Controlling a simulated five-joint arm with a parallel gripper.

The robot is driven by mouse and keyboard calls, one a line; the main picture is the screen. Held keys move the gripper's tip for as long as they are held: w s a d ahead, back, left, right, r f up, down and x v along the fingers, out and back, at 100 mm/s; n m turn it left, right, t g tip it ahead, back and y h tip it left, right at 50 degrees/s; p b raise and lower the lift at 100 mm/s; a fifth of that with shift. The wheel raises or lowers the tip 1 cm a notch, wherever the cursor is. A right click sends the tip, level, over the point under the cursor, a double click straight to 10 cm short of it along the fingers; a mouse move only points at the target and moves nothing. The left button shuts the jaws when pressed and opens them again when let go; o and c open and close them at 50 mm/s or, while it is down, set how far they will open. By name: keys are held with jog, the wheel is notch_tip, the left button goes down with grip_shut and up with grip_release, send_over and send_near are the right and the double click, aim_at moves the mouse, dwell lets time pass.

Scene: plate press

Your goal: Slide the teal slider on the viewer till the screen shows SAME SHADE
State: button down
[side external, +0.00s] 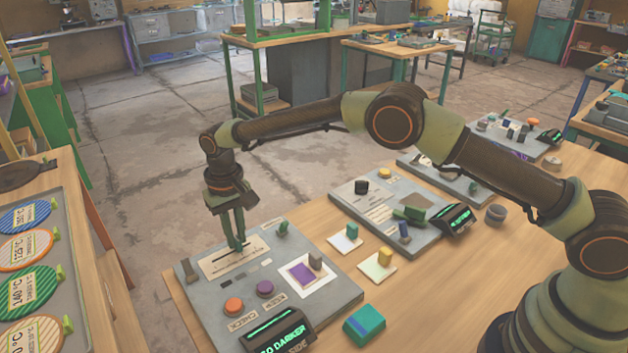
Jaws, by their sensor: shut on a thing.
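The viewer (338,292) is a grey panel at the front of the bench in the side external view. Its screen (278,334) shows green text that seems to read "GO DARKER", with a lower line ending in "SIDE". A pale plate with a dark slot (215,268) lies at its back left. My gripper (237,246) points down over this slot, shut on the teal slider (240,248). The fingers largely hide the slider, and only a little teal shows at their tips.
On the viewer are an orange button (233,306), a purple button (265,289), a purple swatch in a white frame (303,274) and a small green knob (282,228). A teal block (364,325) lies to the right. Another grey panel (350,197) stands behind.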

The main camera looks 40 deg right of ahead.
jog(key=shift+a, duration=1.55)
jog(key=c, duration=0.8)
grip_release()
jog(key=shift+c, duration=0.2)
notch_tip(320, 180, up, 12)
